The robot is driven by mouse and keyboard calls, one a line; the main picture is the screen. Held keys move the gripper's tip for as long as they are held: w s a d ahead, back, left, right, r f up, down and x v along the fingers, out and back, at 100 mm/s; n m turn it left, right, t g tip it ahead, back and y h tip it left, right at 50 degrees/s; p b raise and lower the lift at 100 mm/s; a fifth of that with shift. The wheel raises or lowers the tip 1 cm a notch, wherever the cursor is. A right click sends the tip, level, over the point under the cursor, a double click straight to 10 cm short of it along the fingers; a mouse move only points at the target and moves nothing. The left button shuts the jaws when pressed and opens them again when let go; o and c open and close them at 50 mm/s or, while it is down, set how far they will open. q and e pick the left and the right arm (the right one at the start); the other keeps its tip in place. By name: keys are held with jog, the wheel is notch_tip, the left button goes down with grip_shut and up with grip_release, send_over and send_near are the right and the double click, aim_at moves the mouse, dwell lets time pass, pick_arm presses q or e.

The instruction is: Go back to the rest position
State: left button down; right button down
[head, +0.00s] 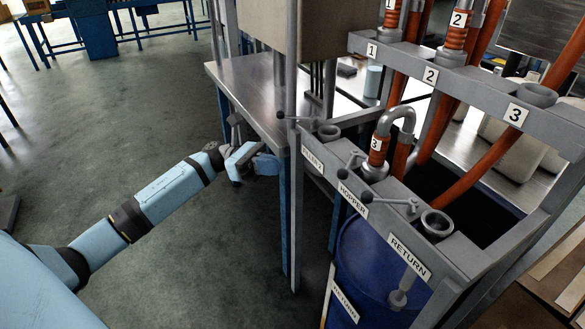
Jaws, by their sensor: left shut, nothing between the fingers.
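My left arm comes in from the lower left of the head view, stretched toward the metal table. My left gripper (262,160) is shut and empty. It appears beside the front corner of the steel table (240,85), just left of the grey filling frame; whether it touches the table edge cannot be told. My right gripper is not in view.
The grey frame (429,75) carries orange hoses numbered 1, 2 and 3; a hooked nozzle (378,150) sits at the HOPPER rail. A blue drum (375,265) stands beneath. The floor (110,130) at left is open, with blue tables behind.

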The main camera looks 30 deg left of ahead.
pick_arm(q)
jog(key=shift+s+a+f, duration=0.1)
jog(key=shift+a, duration=0.55)
